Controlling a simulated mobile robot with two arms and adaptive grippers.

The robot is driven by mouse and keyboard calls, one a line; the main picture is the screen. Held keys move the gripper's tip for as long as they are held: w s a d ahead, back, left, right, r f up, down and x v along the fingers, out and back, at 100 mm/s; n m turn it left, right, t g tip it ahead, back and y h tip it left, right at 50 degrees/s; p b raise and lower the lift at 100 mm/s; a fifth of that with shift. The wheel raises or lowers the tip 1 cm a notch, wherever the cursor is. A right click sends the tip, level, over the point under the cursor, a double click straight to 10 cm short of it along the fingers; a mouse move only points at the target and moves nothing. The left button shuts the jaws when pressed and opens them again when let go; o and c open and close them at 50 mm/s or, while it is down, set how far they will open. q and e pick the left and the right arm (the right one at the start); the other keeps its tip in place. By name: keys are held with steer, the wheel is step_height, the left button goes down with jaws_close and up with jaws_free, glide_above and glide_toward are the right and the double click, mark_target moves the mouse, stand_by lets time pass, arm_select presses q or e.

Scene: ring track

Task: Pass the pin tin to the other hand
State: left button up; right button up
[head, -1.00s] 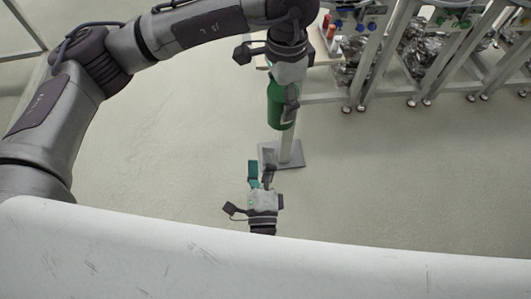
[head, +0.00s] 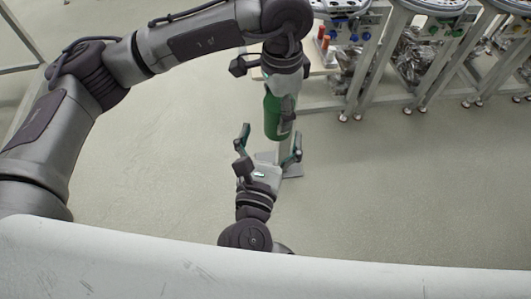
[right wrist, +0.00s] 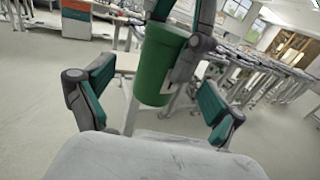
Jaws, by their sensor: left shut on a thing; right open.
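The pin tin (head: 273,118) is a green cylinder, held upright by my left gripper (head: 281,105), which is shut on its upper part and comes down from above in the head view. My right gripper (head: 270,143) is open and empty just below the tin, its fingers pointing up and spread. In the right wrist view the green tin (right wrist: 158,70) hangs ahead between the two open fingers of my right gripper (right wrist: 155,110), apart from them. A left-gripper finger covers the tin's right side there.
Wheeled metal frames (head: 410,100) with bagged parts stand at the back right. The floor (head: 400,190) to the right is clear.

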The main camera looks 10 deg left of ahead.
mark_target(272, 126)
steer(key=shift+w+d, duration=0.2)
steer(key=shift+w, duration=2.15)
steer(key=c, duration=1.3)
arm_select(q)
steer(key=o, duration=1.2)
steer(key=shift+s+d, duration=0.1)
steer(key=shift+d, duration=0.05)
arm_select(e)
steer(key=shift+a, duration=0.1)
arm_select(q)
steer(key=shift+o, duration=0.5)
arm_select(e)
steer(key=shift+c, duration=0.7)
arm_select(q)
steer(key=shift+r, duration=0.1)
arm_select(e)
steer(key=shift+s, duration=0.1)
arm_select(q)
steer(key=shift+r, duration=0.1)
arm_select(e)
steer(key=shift+a, duration=0.1)
